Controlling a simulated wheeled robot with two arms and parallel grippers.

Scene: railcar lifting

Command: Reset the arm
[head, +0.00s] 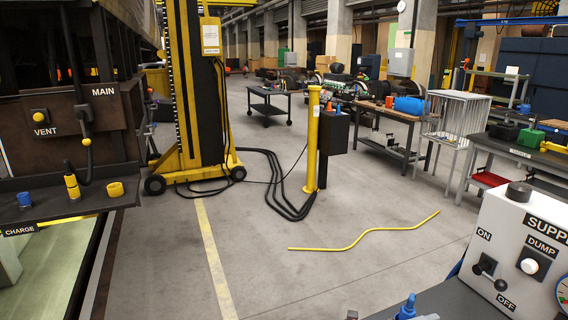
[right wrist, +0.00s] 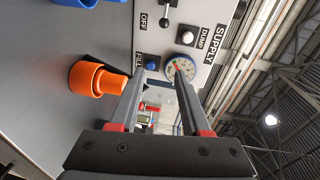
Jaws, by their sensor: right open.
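My right gripper (right wrist: 160,74) shows in the right wrist view, with its two grey fingers apart and nothing between them. Its fingers point toward the front of the white supply box (right wrist: 130,30), near the round gauge (right wrist: 172,74) and the blue button (right wrist: 152,66). An orange fitting (right wrist: 92,79) sticks out to the left of the fingers, apart from them. I cannot tell whether a fingertip touches the box. Neither gripper shows in the head view, where the supply box (head: 510,235) stands at the lower right.
A dark panel with a VENT knob (head: 40,115) and a shelf with blue and yellow fittings (head: 68,198) stand at the left. A yellow lifting column (head: 200,90), a yellow post (head: 312,140) and black hoses (head: 282,190) stand beyond. A yellow hose (head: 365,235) lies on otherwise open floor.

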